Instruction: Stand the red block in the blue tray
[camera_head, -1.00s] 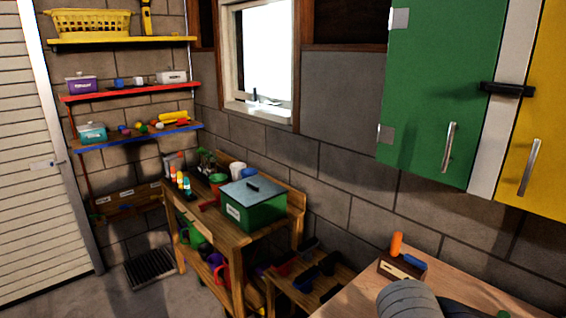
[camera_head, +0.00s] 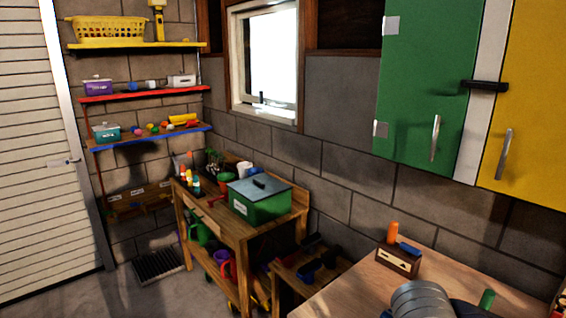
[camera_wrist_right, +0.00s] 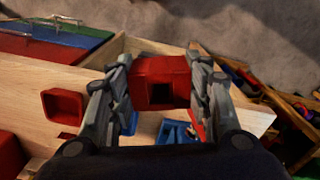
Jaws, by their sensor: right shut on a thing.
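In the right wrist view, my right gripper (camera_wrist_right: 160,85) is shut on the red block (camera_wrist_right: 163,68), one finger on each side. The block has a square opening in the end facing the camera. Below it, low in the picture, a blue piece (camera_wrist_right: 176,131) lies on pale wood. It may be the blue tray, but the gripper hides part of it. Neither the red block nor the blue tray can be made out in the head view. My left gripper is not in view.
The wrist view shows a red open container (camera_wrist_right: 65,106) at left, and green and blue lidded boxes (camera_wrist_right: 75,33) behind. In the head view, a small wooden box (camera_head: 398,261) stands on the worktop (camera_head: 345,290). A green box (camera_head: 259,202) sits on the bench.

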